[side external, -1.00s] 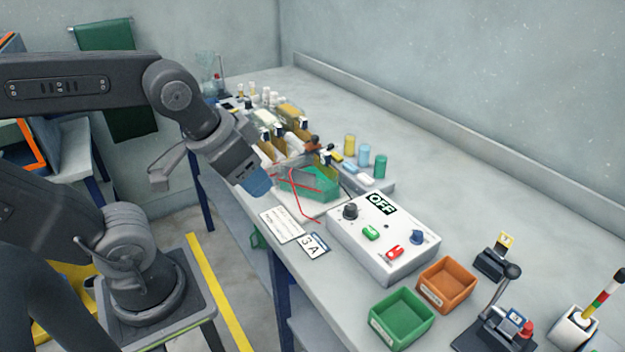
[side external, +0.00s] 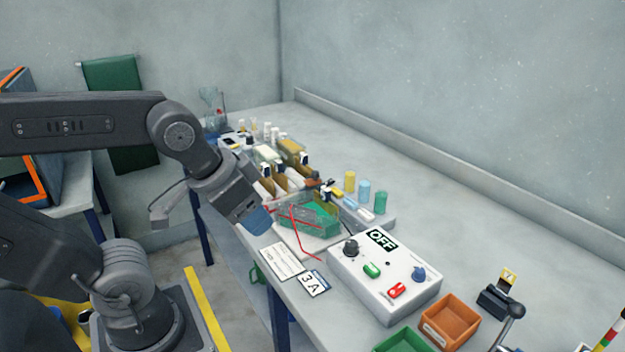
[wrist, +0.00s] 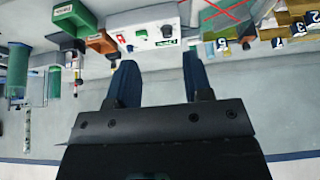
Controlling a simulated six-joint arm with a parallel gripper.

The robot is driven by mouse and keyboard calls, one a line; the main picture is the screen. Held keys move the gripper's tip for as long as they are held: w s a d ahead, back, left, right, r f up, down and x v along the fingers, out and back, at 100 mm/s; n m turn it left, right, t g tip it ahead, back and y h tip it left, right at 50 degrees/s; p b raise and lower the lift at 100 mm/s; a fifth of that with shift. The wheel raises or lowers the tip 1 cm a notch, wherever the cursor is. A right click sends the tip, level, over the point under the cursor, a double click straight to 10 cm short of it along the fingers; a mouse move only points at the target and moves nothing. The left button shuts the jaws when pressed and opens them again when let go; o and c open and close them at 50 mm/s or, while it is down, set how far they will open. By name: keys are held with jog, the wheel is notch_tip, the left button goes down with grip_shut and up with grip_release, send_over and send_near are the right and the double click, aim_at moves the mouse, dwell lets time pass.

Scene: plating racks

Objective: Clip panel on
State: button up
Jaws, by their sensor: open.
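My gripper (side external: 257,218) is at the bench's near-left edge, beside a clear tank of green liquid (side external: 318,216) with red leads across it. In the wrist view my gripper (wrist: 158,78) has its two dark blue fingers apart, with nothing between them. Several upright brown-gold plates (side external: 282,184) stand in a row behind the tank; I cannot tell which is the panel. In the wrist view, part of the row (wrist: 282,24) shows at the top right, with numbered tags. The white control box (side external: 384,276) reads OFF. My wrist hides part of the row in the side view.
An orange bin (side external: 450,320) and a green bin (side external: 400,341) are at the front right. A "3 A" card (side external: 313,284) lies before the box. The bench's back strip is clear.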

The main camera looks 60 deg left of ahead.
jog(key=shift+o, duration=0.2)
jog(key=w+a+r+g, duration=0.1)
jog(key=w+a+r, duration=0.25)
jog(key=w, duration=0.35)
jog(key=m+g, duration=0.4)
jog(key=g, duration=0.1)
send_over(316, 171)
jog(key=f, duration=0.2)
notch_tip(316, 171, down, 13)
jog(key=shift+d+f, duration=0.15)
grip_shut()
